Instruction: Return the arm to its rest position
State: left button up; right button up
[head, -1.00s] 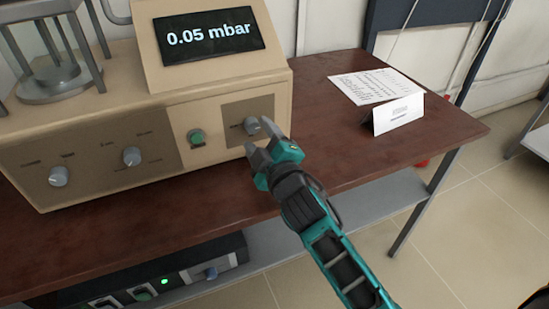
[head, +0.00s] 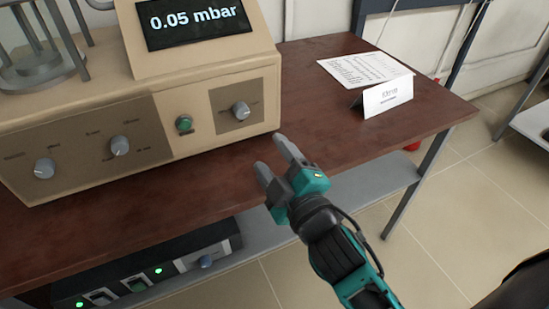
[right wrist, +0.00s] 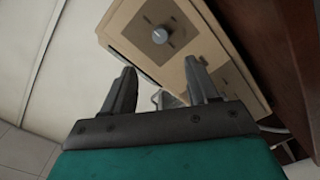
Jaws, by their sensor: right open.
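My right gripper (head: 275,162) is open and empty in the head view. It is over the front part of the brown table (head: 330,120), to the right of and below the rightmost knob (head: 241,110) of the beige device (head: 215,75), and apart from it. In the right wrist view its two fingers (right wrist: 163,90) stand apart with nothing between them. The device's corner and a knob (right wrist: 161,36) show beyond the fingers. The device's screen (head: 195,18) reads 0.05 mbar. My left gripper is not in view.
A printed sheet (head: 365,69) and a folded white card (head: 388,98) lie on the table's right part. A dark unit with lit green lamps (head: 150,277) sits on the shelf below. The tiled floor (head: 440,200) to the right is open.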

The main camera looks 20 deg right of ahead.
jog(key=s+f+m+g, duration=0.3)
jog(key=s+f+m, duration=0.1)
jog(key=f, duration=0.7)
jog(key=s+d+f+m+g+y, duration=0.1)
jog(key=s+f+m+g, duration=0.3)
jog(key=f, duration=0.8)
jog(key=shift+s+d+m, duration=0.15)
jog(key=shift+s+m, duration=0.25)
jog(key=shift+s, duration=0.55)
